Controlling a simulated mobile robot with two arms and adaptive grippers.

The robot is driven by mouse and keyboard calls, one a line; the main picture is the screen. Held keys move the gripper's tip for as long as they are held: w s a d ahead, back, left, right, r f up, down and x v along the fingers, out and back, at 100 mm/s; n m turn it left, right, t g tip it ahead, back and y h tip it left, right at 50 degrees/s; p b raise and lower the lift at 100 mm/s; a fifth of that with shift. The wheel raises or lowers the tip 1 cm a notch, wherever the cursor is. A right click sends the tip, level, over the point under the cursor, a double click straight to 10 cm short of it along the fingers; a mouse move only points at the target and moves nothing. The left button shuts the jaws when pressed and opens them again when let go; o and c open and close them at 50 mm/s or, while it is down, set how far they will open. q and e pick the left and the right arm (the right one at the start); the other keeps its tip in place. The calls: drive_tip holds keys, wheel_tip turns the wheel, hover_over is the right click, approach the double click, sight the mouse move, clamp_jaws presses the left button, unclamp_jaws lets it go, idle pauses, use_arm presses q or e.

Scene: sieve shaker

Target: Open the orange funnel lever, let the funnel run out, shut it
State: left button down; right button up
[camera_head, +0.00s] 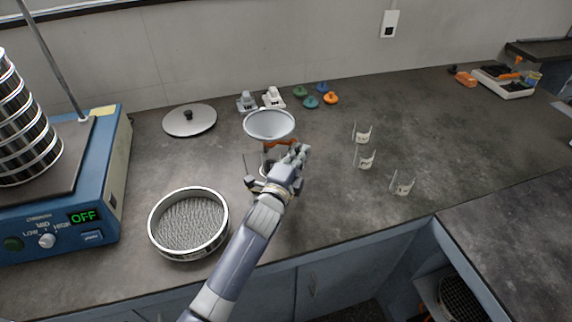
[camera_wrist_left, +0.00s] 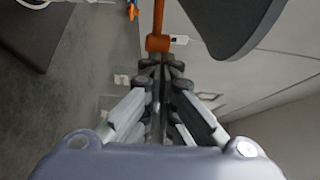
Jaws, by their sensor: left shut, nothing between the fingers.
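The metal funnel (camera_head: 269,125) stands on the bench in the middle of the head view, its wide bowl on top. Its orange lever (camera_head: 277,143) shows just under the bowl, partly hidden by my left gripper (camera_head: 300,152). In the left wrist view the end of the orange lever (camera_wrist_left: 158,43) is just beyond the closed fingertips (camera_wrist_left: 163,68), and I cannot tell whether they touch. My left gripper is shut and empty. The dark side of the funnel (camera_wrist_left: 225,25) fills the upper right there. The funnel's contents and outlet are hidden. My right gripper is not in view.
A round sieve (camera_head: 188,222) stands left of my left arm near the front edge. A blue shaker (camera_head: 75,190) reading OFF stands at far left. A lid (camera_head: 189,120) and several coloured knobs (camera_head: 311,101) lie behind.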

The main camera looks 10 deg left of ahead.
use_arm(q)
drive_tip(key=shift+n+y, duration=0.3)
drive_tip(key=w+b, duration=0.1)
drive_tip(key=w, duration=0.4)
drive_tip(key=shift+w+d, duration=0.1)
drive_tip(key=shift+d, duration=0.1)
idle(1.2)
